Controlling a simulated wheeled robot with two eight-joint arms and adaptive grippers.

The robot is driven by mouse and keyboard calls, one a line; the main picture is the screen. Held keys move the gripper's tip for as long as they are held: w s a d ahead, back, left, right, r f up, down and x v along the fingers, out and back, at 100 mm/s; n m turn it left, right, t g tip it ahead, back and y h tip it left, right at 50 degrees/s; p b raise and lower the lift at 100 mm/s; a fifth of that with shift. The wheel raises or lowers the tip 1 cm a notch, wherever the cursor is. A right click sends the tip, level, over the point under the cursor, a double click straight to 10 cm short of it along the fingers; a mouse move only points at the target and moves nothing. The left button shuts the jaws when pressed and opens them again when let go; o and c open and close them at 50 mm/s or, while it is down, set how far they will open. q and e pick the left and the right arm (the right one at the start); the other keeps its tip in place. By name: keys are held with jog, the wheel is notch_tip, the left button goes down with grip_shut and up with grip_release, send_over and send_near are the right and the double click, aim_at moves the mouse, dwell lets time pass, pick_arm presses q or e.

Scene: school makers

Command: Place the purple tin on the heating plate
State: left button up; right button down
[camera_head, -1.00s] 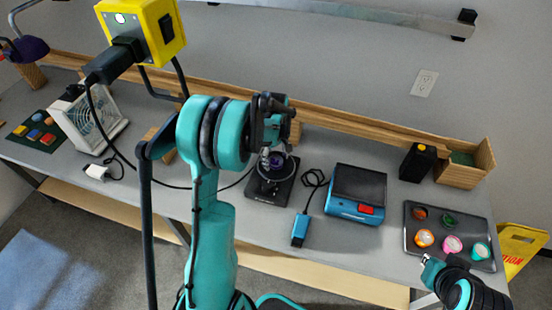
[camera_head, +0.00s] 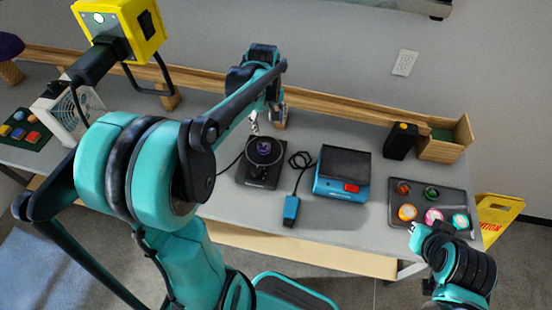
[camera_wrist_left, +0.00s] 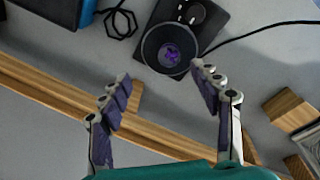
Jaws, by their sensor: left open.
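The purple tin (camera_head: 264,148) sits on the round top of the black heating plate (camera_head: 253,176). In the left wrist view the purple tin (camera_wrist_left: 171,54) is near the middle of the dark round plate (camera_wrist_left: 152,50), with nothing gripping it. My left gripper (camera_head: 266,124) is behind the plate, toward the wall, and apart from the tin. In the left wrist view its two fingers (camera_wrist_left: 160,74) are spread wide and empty. My right gripper (camera_head: 414,231) is near the table's front edge by the tray; its jaw state is too small to tell.
A blue device with a black top (camera_head: 341,165) and a blue cabled box (camera_head: 291,211) stand right of the plate. A tray (camera_head: 457,188) holds several coloured tins. A wooden rail (camera_head: 340,111) runs along the back. A black bottle (camera_head: 401,141) stands by a wooden box (camera_head: 444,150).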

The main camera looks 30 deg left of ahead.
pick_arm(q)
jog(key=s+d+r+m+t, duration=0.1)
jog(key=s+d+m+t, duration=0.1)
jog(key=s+d+m, duration=0.3)
jog(key=s+d+r+m+t, duration=0.1)
jog(key=s+d+m+t, duration=0.2)
jog(key=s+d+m, duration=0.3)
jog(key=shift+s+d+t, duration=0.2)
jog(key=shift+s+t, duration=0.1)
jog(key=shift+s, duration=2.1)
